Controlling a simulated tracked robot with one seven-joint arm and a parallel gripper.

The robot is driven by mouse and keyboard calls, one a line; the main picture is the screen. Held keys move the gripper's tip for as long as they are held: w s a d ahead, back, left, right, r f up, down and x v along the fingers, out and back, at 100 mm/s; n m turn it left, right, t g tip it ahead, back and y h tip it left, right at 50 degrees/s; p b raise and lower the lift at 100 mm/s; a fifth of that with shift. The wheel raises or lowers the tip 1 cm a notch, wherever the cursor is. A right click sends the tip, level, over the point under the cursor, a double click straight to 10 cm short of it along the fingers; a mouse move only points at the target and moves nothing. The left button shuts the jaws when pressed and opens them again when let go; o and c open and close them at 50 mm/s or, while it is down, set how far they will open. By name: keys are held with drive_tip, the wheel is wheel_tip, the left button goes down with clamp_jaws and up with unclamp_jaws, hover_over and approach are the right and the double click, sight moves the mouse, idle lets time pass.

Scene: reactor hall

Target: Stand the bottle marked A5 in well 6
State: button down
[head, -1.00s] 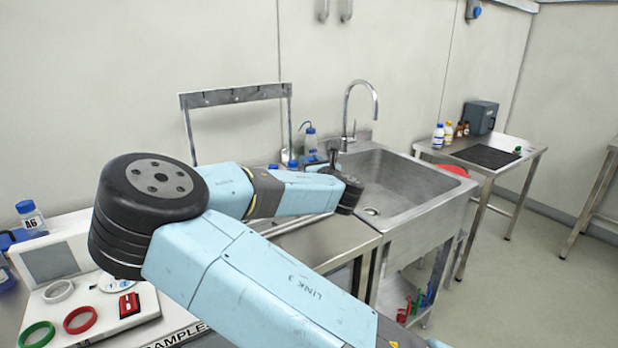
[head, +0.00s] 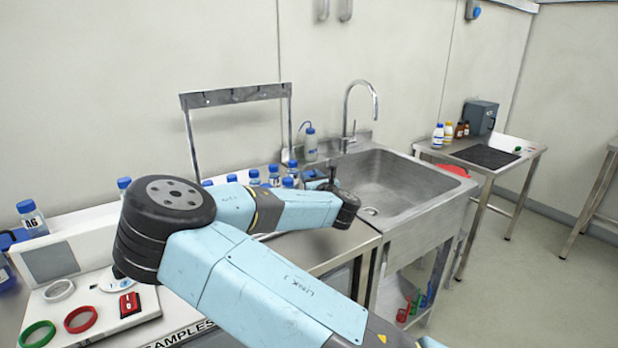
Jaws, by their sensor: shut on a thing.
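My arm crosses the middle of the head view, and its wrist hangs over the steel counter left of the sink. My gripper's jaws are hidden behind the arm and wrist, so anything in them is out of sight. Several blue-capped bottles (head: 274,175) stand in a row behind my forearm, mostly covered by it. No A5 label can be read on them. One bottle marked A6 (head: 33,219) stands apart at the far left. Well 6 cannot be made out.
A steel sink (head: 385,190) with a tall tap (head: 352,105) lies right of my wrist. A wash bottle (head: 310,145) stands behind. At left is a white panel (head: 95,312) with coloured rings. A side table (head: 510,165) with small bottles stands far right.

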drive_tip(key=c, duration=0.7)
unclamp_jaws()
drive_tip(key=shift+c, duration=0.2)
drive_tip(key=shift+r, duration=0.1)
drive_tip(key=v, duration=1.2)
